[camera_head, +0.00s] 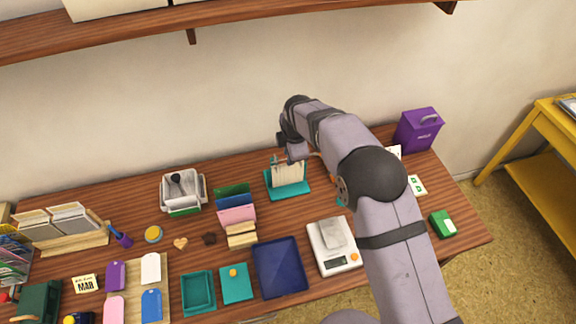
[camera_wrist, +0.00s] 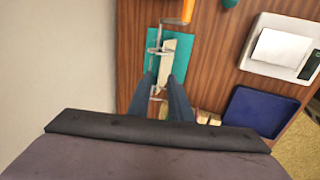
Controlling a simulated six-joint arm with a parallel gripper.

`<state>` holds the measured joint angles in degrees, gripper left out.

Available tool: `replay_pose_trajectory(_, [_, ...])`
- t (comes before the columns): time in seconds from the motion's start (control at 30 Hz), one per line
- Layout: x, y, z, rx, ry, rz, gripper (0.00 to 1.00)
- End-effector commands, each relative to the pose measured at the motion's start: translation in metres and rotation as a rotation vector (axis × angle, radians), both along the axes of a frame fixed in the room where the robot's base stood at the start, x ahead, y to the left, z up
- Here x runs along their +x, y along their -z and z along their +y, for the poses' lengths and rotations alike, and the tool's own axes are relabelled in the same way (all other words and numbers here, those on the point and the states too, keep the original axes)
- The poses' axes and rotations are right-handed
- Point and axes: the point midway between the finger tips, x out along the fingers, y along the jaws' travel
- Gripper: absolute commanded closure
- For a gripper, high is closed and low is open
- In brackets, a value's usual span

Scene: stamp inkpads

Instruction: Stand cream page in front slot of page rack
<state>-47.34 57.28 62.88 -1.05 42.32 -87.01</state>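The page rack has a teal base (camera_head: 287,193) and stands at the back middle of the table. It also shows in the wrist view as a teal plate (camera_wrist: 184,53) with a thin wire frame (camera_wrist: 154,50). A cream page (camera_head: 288,173) stands at the rack, a little tilted, and shows as a narrow pale strip in the wrist view (camera_wrist: 168,62). I cannot tell which slot it is in. My gripper (camera_head: 291,156) is just above the rack. In the wrist view my fingers (camera_wrist: 161,76) are apart, one on each side of the page's near end.
A kitchen scale (camera_head: 332,247) and a blue tray (camera_head: 280,268) lie in front of the rack. Coloured pads (camera_head: 236,213) stand to its left, near a grey bin (camera_head: 183,189). An orange-handled thing (camera_wrist: 180,12) is beside the rack. A purple box (camera_head: 417,130) stands at the back right.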

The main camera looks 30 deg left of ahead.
Motion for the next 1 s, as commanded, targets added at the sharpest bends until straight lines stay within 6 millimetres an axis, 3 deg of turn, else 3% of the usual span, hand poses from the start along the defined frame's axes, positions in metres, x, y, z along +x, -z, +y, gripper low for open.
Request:
replay_pose_trajectory(0.1, [0.004, 0.02, 0.003, 0.0, 0.0, 0.0, 0.81])
replay_pose_trajectory(0.4, [0.01, 0.047, 0.01, 0.0, 0.001, 0.0, 0.81])
replay_pose_trajectory(0.97, [0.012, 0.054, 0.012, 0.0, 0.0, 0.0, 0.81])
replay_pose_trajectory(1.0, [0.012, 0.055, 0.012, 0.0, 0.0, 0.0, 0.86])
